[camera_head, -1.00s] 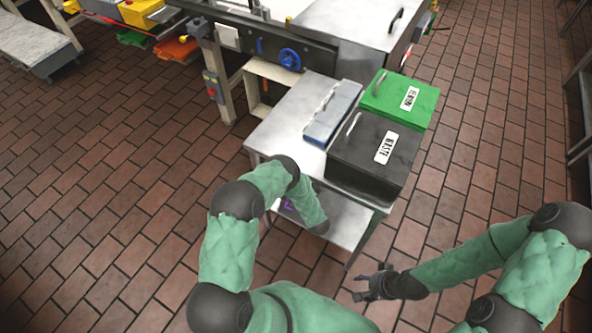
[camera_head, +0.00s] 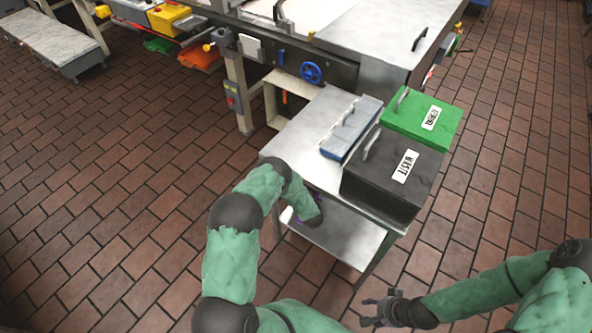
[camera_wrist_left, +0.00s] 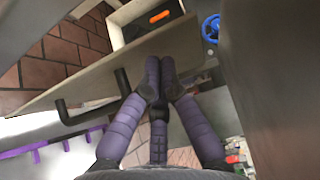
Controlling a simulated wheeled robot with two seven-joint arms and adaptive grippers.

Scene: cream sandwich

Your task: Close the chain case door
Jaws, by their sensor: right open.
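In the left wrist view, a beige-grey panel (camera_wrist_left: 50,96) with a black bar handle (camera_wrist_left: 75,117) stands beside my left gripper (camera_wrist_left: 158,68); I cannot be sure that it is the chain case door. The purple fingers converge with their tips together, and nothing shows between them. In the head view, my left forearm reaches to the front of the metal table, and its gripper is mostly hidden there. My right gripper (camera_head: 372,311) is open and empty over the floor, in front of the table and apart from it.
A lower shelf (camera_head: 345,240) lies beneath. The machine with a blue handwheel (camera_head: 311,72) stands behind. The brick floor (camera_head: 110,190) at left is clear.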

